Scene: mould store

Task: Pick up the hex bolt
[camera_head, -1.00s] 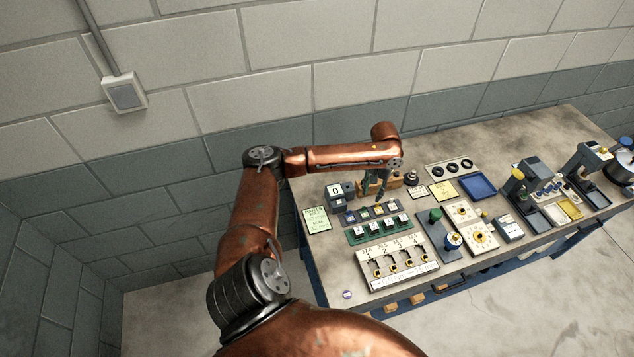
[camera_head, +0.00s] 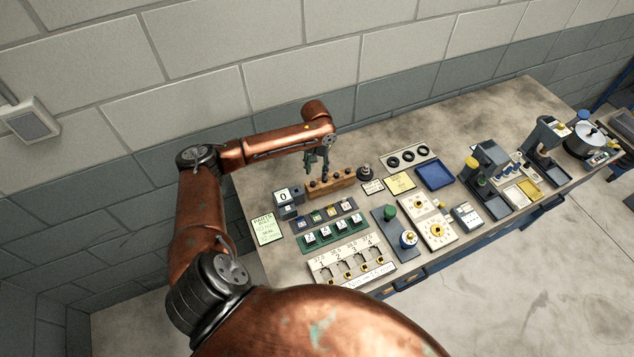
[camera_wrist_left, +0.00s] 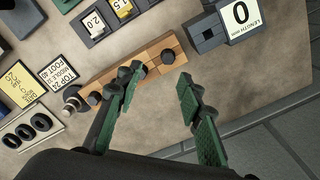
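A wooden block (camera_head: 342,180) stands on the table below my left gripper (camera_head: 318,168). It holds a row of dark bolts with rounded heads, one clear head (camera_wrist_left: 167,56) showing in the left wrist view. I cannot tell which of them is the hex bolt. In the left wrist view my left gripper (camera_wrist_left: 160,76) is open, with its green-padded fingers apart and nothing between them. One finger overlaps the block (camera_wrist_left: 174,39) and hides part of the row; the other shows over bare table beside it. My right gripper is not in view.
A counter box reading 0 (camera_head: 283,197) is left of the block. A tray of labelled slots (camera_head: 325,216) and a green rack (camera_head: 333,234) lie in front. A dark knob (camera_head: 364,172) and yellow card (camera_head: 399,183) are to the right. The wall is close behind.

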